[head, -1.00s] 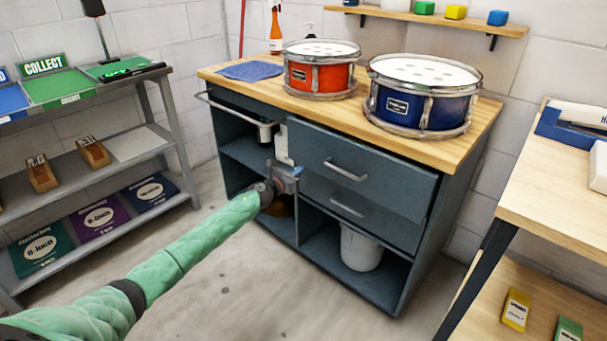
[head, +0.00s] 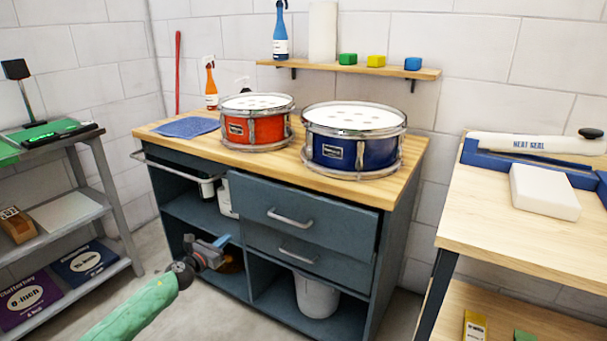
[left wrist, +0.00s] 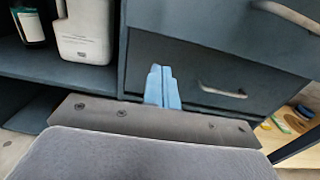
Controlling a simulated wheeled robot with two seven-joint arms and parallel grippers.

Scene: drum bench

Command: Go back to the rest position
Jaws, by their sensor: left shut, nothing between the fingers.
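My left gripper (head: 222,241) is low in front of the dark blue-grey drum bench (head: 400,225), apart from its front as far as I can tell. Its blue fingers are shut with nothing between them. In the left wrist view the shut left gripper (left wrist: 162,72) points toward the bench's lower drawer (left wrist: 205,72). My green-sleeved left arm comes in from the lower left. My right gripper is in neither view.
A red drum (head: 238,128) and a blue drum (head: 332,153) stand on the bench top. The upper drawer (head: 270,200) sticks out slightly. A grey shelf (head: 125,225) stands left, a wooden table (head: 480,215) right. Clear floor lies between shelf and bench.

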